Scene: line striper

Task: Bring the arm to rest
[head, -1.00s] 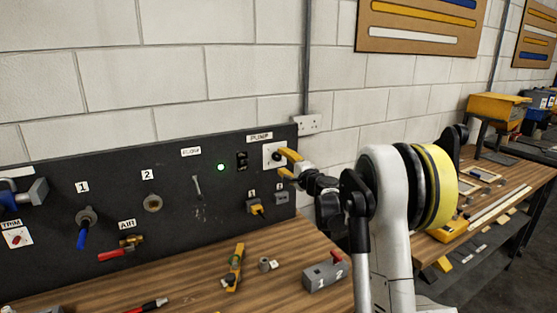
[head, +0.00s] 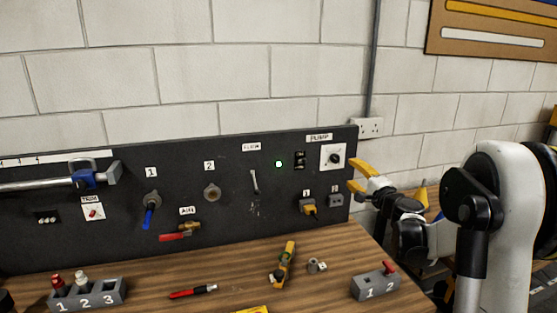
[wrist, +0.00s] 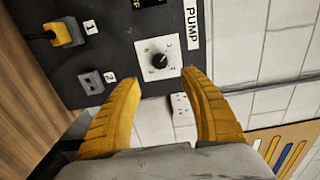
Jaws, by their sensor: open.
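My gripper (head: 362,176) has yellow fingers and is at the right edge of the black panel (head: 110,220), just right of the pump dial. In the wrist view my gripper (wrist: 160,88) is open with nothing between its fingers. The pump dial (head: 334,157), a black knob on a white plate, also shows in the wrist view (wrist: 160,61), just beyond the fingertips and apart from them. My arm reaches in from the right of the head view.
The panel carries a lit green lamp (head: 279,163), a blue-handled valve (head: 150,210) and a red-handled air valve (head: 180,233). A wall socket (head: 369,127) is above right.

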